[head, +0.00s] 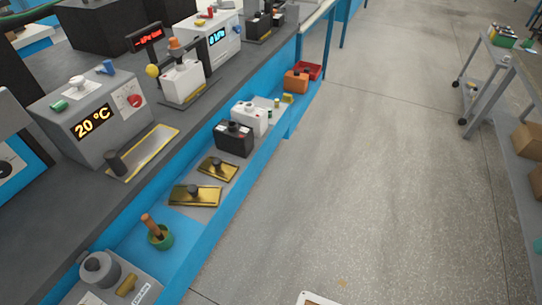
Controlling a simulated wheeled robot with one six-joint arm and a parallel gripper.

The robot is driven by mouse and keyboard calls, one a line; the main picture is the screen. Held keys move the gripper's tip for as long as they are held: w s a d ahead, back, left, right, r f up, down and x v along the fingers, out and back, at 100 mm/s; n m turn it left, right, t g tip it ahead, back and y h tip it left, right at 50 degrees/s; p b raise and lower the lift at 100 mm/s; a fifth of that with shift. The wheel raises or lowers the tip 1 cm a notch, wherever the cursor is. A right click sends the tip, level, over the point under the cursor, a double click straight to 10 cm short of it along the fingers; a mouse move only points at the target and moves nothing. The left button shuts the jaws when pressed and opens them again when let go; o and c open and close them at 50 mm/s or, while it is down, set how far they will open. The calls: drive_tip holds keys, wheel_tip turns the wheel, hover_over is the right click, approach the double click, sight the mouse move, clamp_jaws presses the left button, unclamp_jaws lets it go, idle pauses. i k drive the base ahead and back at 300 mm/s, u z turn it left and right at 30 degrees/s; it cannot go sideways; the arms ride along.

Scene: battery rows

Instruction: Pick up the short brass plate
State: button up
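Two brass plates, each with a dark knob on top, lie on the low blue shelf along the bench front in the head view. The farther one looks shorter, so I take it as the short brass plate (228,170). The nearer, longer brass plate (210,200) lies just in front of it, with a small gap between them. Both lie flat and uncovered apart from their knobs. My gripper is not in view.
A black battery (235,142) stands just behind the short plate, with a white battery (256,117) beyond. A green pot (160,238) holding a wooden handle stands nearer. The dark bench top (95,205) rises on the left. The speckled floor (350,190) to the right is clear.

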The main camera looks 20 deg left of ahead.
sight(225, 171)
drive_tip(key=z, duration=0.35)
drive_tip(key=i, duration=1.95)
drive_tip(key=u, duration=2.75)
